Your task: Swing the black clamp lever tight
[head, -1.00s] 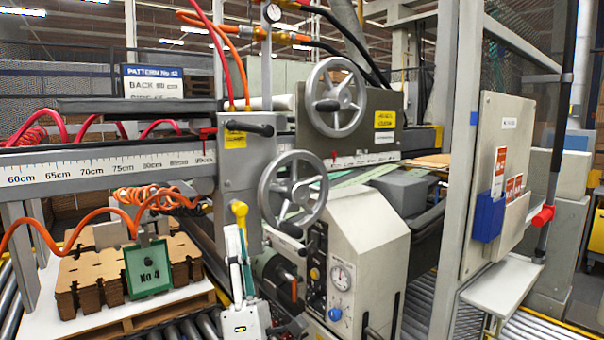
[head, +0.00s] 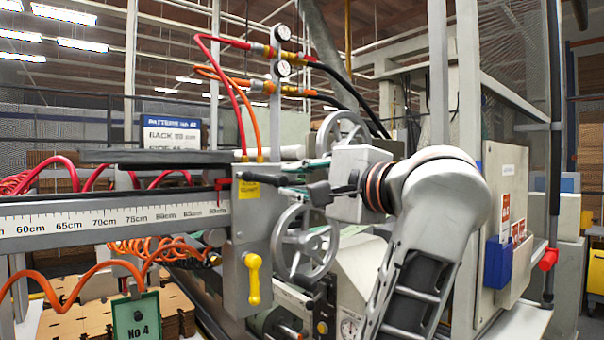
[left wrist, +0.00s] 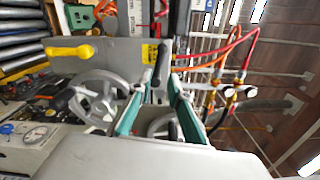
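The black clamp lever (head: 262,179) sticks out to the right, roughly level, from the upper front of the grey clamp block (head: 250,222) on the ruler beam. My left gripper (head: 292,180) comes from the right, with its fingers at the lever's free end. In the left wrist view, the lever (left wrist: 161,62) lies between the two teal fingertips of the left gripper (left wrist: 157,84). The fingers are apart, with visible gaps beside the lever; contact is not clear. My right gripper is not in view.
A yellow lever (head: 253,278) hangs below on the same block. Two grey handwheels, the lower one (head: 305,242) close under my gripper, stand to the right. Red hose (head: 236,90) and orange hose rise above the block. The ruler beam (head: 120,220) runs left.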

